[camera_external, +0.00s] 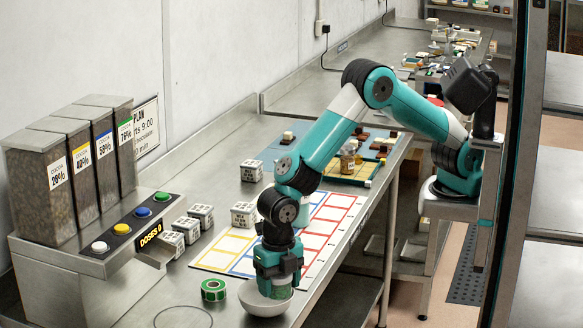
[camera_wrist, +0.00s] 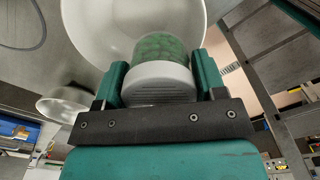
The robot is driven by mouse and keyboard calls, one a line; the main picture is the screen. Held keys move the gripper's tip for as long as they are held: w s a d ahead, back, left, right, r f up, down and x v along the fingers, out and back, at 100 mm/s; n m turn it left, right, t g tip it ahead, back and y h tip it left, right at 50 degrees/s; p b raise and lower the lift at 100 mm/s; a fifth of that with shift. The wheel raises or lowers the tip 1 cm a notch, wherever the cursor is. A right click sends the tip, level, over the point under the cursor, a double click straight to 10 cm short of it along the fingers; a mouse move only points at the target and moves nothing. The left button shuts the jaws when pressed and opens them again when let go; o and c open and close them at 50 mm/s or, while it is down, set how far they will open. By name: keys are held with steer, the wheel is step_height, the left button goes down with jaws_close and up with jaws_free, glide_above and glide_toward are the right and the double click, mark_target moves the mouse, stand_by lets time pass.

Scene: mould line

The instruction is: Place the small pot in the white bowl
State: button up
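The small pot shows in the wrist view with a pale ridged cap (camera_wrist: 160,82) and a green, clear-looking body (camera_wrist: 168,47). My gripper (camera_external: 279,277) points down, and its two fingers (camera_wrist: 208,74) press on both sides of the pot. The white bowl (camera_external: 262,304) stands on the steel bench near its front edge, right under my gripper. It also fills the top of the wrist view (camera_wrist: 88,25). The pot is over or inside the bowl's opening; whether it touches the bottom is hidden. In the external view, the pot (camera_external: 282,283) is partly covered by my fingers.
A colour-lined grid sheet (camera_external: 318,228) and several white printed cubes (camera_external: 245,214) lie behind. The cocoa dispenser (camera_external: 75,262) with buttons stands left. Another white round object (camera_wrist: 66,104) shows in the wrist view.

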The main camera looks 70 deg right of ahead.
steer(key=o, duration=0.4)
steer(key=shift+c, duration=0.2)
step_height(320, 180, up, 13)
steer(key=b, duration=0.2)
steer(key=d+r+m, duration=0.3)
steer(key=d+m, duration=0.1)
steer(key=d, duration=0.2)
steer(key=s+d+r+m+y, duration=0.1)
steer(key=s+d+m+y, duration=0.1)
steer(key=s+d+m, duration=0.5)
steer(key=s+d+r+m+y, duration=0.2)
steer(key=s+d+m, duration=0.5)
steer(key=d+m, duration=0.3)
steer(key=shift+d+m, duration=0.4)
steer(key=shift+d, duration=0.6)
